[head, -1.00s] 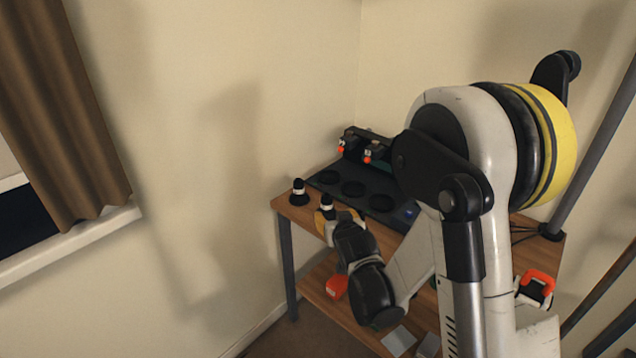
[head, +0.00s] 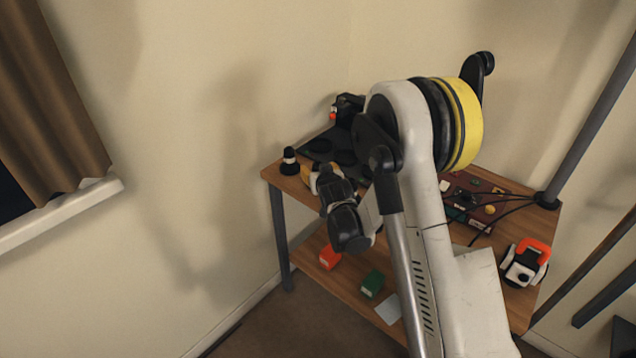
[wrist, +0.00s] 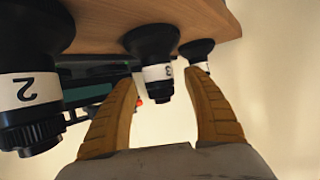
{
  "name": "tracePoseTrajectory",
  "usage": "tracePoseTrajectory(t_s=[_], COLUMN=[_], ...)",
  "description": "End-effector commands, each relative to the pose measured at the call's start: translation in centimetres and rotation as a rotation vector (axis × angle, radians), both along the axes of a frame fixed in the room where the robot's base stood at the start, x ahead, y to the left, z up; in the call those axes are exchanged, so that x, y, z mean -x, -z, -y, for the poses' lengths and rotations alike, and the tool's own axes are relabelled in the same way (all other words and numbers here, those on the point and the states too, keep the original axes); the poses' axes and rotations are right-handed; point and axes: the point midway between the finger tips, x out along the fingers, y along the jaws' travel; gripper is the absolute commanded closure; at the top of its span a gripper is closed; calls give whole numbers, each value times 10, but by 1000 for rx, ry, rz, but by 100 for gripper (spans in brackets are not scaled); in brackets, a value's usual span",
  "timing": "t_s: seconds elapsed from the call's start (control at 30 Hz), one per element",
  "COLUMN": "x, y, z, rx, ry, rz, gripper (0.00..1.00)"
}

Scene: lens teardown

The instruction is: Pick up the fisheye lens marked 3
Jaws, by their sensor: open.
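The fisheye lens marked 3 (wrist: 152,48) is black with a white numbered band. In the wrist view, where the table appears at the top and things look upside down, it stands upright on the wooden top. My gripper (wrist: 160,76) is open, its two yellow-tan fingers to either side of that lens in the picture. No contact shows, and I cannot tell how far the fingertips reach around it. In the head view my gripper (head: 312,178) is at the table's left front part, and my wrist largely hides what is there.
A larger lens marked 2 (wrist: 28,90) stands close on the left in the wrist view. Another lens (wrist: 197,52) is farther right; one lens (head: 289,161) stands at the table's left corner. A dark tray (head: 318,146) lies behind. Red and green boxes (head: 372,283) sit on the lower shelf.

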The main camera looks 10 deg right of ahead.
Motion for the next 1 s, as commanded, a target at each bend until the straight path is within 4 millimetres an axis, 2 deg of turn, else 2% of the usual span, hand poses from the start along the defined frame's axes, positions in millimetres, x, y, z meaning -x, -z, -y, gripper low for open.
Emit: tracePoseTrajectory(t_s=[0.27, 0.47, 0.87, 1.0], x=[-4, -4, -4, -4], y=[0, 1, 0, -7], z=[0, 0, 0, 0], rx=[0, 0, 0, 0], ry=[0, 0, 0, 0], rz=[0, 0, 0, 0], gripper=[41, 100, 100, 100])
